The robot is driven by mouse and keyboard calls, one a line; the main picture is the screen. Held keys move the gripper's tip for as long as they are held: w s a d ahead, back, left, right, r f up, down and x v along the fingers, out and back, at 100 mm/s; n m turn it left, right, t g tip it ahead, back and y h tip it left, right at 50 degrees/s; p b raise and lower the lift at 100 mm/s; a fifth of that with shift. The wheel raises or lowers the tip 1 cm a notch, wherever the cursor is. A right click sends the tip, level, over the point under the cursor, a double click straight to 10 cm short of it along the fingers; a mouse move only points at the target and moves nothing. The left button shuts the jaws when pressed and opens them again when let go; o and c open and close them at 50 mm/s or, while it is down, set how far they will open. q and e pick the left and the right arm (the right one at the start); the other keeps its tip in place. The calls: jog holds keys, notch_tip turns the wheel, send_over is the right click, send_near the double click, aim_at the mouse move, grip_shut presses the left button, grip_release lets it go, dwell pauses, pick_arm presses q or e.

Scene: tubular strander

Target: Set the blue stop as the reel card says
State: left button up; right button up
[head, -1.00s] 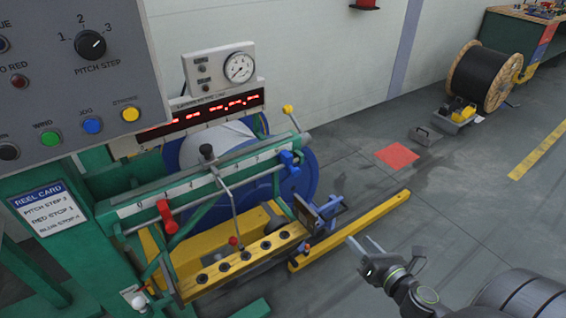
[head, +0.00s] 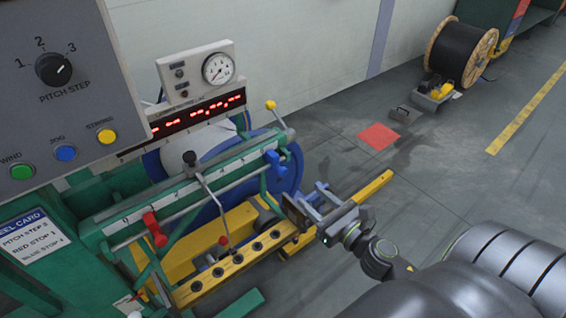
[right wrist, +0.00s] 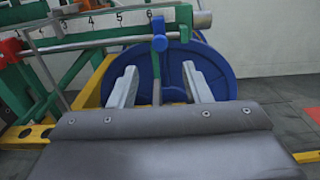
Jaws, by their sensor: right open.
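The blue stop (head: 272,161) sits on the scaled rail (head: 190,188) near its right end. In the right wrist view the blue stop (right wrist: 159,38) is just right of the 6 mark, its stem hanging down. The reel card (head: 33,236) at the left appears to read red stop 1, blue stop 4; its small print is blurred. The red stop (head: 154,230) is near the rail's left end. My right gripper (head: 317,193) is open and empty, to the right of the blue stop and apart from it. In the wrist view its fingers (right wrist: 159,86) point toward the stop, below it.
A blue reel (right wrist: 215,68) stands behind the rail. A lever with a dark knob (head: 189,158) crosses in front of the rail. A yellow bar (head: 360,202) is by my gripper. A panel with a pitch knob (head: 54,69) is upper left.

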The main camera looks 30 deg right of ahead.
jog(key=p, duration=0.3)
send_near(285, 173)
jog(key=w, duration=0.4)
jog(key=w+p, duration=0.1)
jog(key=w, duration=0.4)
jog(key=shift+w+a+r, duration=0.1)
jog(key=shift+a, duration=0.3)
jog(key=shift+w, duration=0.75)
grip_shut()
